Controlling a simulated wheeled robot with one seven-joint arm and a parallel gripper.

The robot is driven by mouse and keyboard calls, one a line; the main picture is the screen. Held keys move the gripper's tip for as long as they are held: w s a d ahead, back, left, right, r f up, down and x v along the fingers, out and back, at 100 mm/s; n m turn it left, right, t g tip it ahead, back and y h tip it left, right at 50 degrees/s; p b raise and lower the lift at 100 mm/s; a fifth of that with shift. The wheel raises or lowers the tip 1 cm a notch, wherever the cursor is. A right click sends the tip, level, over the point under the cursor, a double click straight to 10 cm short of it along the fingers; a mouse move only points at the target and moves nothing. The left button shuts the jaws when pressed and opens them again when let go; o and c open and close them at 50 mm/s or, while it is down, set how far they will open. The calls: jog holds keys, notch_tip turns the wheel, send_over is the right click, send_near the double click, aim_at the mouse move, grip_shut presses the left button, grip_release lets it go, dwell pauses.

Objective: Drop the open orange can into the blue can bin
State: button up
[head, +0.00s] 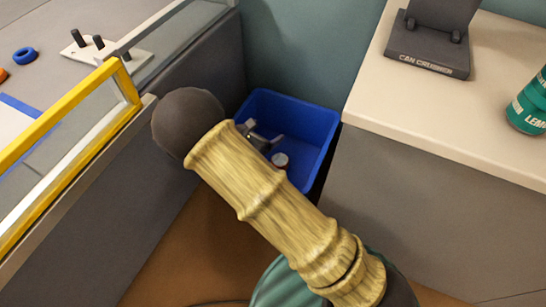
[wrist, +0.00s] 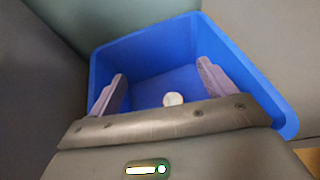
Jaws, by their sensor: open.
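The blue can bin (head: 318,124) stands on the floor between the grey-sided barrier and the counter, and its walls fill much of the wrist view (wrist: 255,75). My gripper (head: 265,132) is over the bin, partly hidden by my arm. In the wrist view its two fingers (wrist: 161,72) are spread wide with nothing between their tips. A small can (head: 281,160) shows its round pale end inside the bin's outline, with a reddish edge. It also shows in the wrist view (wrist: 173,99), low between the fingers and apart from them. I cannot tell whether it is open.
A cream-topped counter (head: 400,98) stands right of the bin, with a dark can crusher (head: 430,50) and a green can (head: 528,104) on it. At left is a grey table with a yellow-edged clear barrier (head: 130,90), a blue ring (head: 25,56) and a peg board (head: 110,52).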

jog(key=p+v, duration=0.2)
jog(key=v, duration=0.5)
jog(key=shift+s+p, duration=0.3)
jog(key=shift+p, duration=0.1)
jog(key=shift+a, duration=0.2)
